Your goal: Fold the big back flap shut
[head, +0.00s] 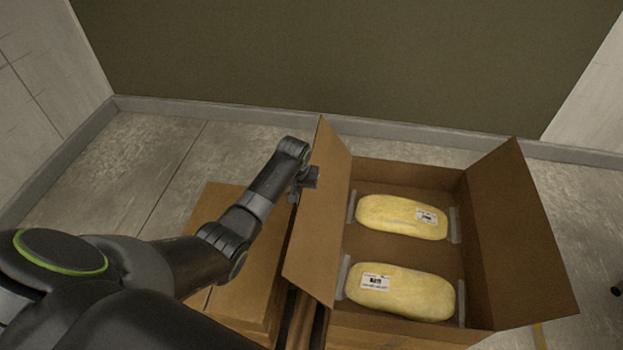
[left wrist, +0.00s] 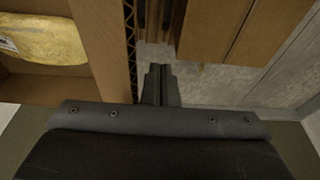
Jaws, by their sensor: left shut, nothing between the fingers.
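An open cardboard box (head: 405,174) holds two yellow wrapped packs with white labels, a far one (head: 385,217) and a near one (head: 415,295). A flap on its left side (head: 318,220) stands up, and a flap on its right side (head: 518,240) leans outward. I cannot make out a separate flap at the back edge. My left gripper (head: 307,180) is shut and empty, just outside the left flap. In the left wrist view the shut fingers (left wrist: 160,84) are close beside a corrugated cardboard edge (left wrist: 131,45); contact is unclear. My right gripper is out of view.
A closed cardboard box (head: 225,240) stands left of the open box, under my left arm, with a narrow gap between them. Bare concrete floor (head: 150,150) lies behind, up to a dark wall (head: 350,60). A yellow pack (left wrist: 40,38) also shows in the left wrist view.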

